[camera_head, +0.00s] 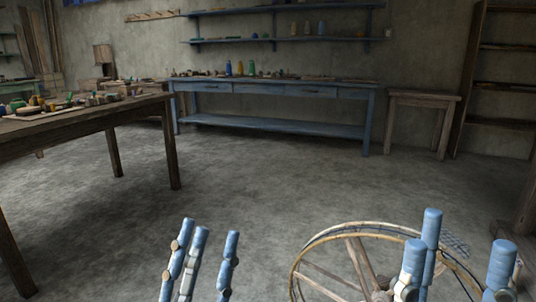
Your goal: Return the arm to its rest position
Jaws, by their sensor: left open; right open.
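My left gripper (212,235) is at the bottom, left of centre, with its blue jointed fingers pointing up. It is open, and only bare floor shows between its fingers. My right gripper (462,234) is at the bottom right, also with blue fingers pointing up. It is open, with nothing seen held in it. Its fingers overlap the right part of a spoked wooden wheel (307,245) in the picture; I cannot tell whether they touch. The lower parts of both grippers and both arms are outside the frame.
A dark wooden table (85,122) with small items stands at the left. A blue workbench (270,123) with bottles stands against the back wall, below blue shelves (280,39). A small wooden table (423,97) and a tall rack (500,75) are at the right. The middle floor is clear.

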